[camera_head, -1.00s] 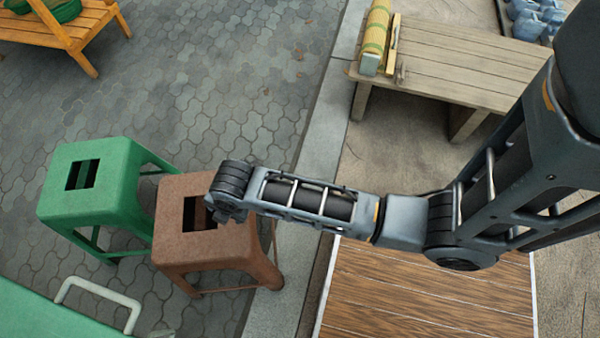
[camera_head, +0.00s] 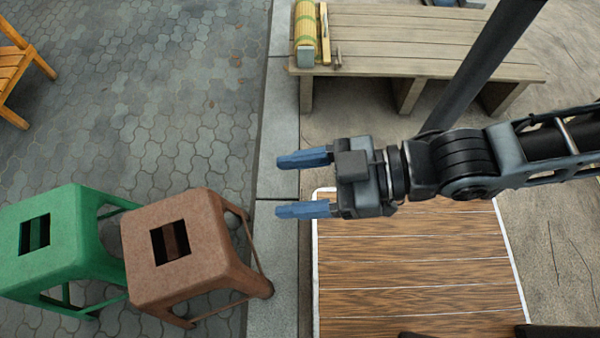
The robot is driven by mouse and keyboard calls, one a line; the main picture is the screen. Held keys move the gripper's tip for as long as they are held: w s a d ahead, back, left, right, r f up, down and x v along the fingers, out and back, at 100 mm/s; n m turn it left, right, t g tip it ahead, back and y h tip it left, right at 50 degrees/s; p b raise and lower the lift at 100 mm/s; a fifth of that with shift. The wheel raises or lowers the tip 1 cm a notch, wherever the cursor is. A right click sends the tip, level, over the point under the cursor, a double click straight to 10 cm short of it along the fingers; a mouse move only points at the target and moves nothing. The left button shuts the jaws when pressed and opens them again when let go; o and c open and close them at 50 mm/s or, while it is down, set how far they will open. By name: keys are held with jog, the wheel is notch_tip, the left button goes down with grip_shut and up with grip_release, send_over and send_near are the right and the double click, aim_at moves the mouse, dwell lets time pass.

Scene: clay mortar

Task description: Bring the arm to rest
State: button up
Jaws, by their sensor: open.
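My gripper (camera_head: 304,184) is in the middle of the head view, at the end of my arm, which comes in from the right. Its two blue fingers point left and stand apart, with nothing between them. In the picture it lies over the stone kerb and the left edge of a wooden-plank panel (camera_head: 420,270). It touches nothing that I can see.
A brown stool (camera_head: 205,255) and a green stool (camera_head: 70,245) stand at the lower left. A wooden bench (camera_head: 430,45) at the top holds a yellow-green roll (camera_head: 306,28). An orange wooden seat (camera_head: 15,75) is at the upper left. The paving between is clear.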

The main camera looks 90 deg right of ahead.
jog(key=shift+s+r, duration=0.2)
jog(key=shift+r, duration=0.45)
jog(key=shift+r, duration=0.1)
notch_tip(320, 180, up, 8)
jog(key=p, duration=0.8)
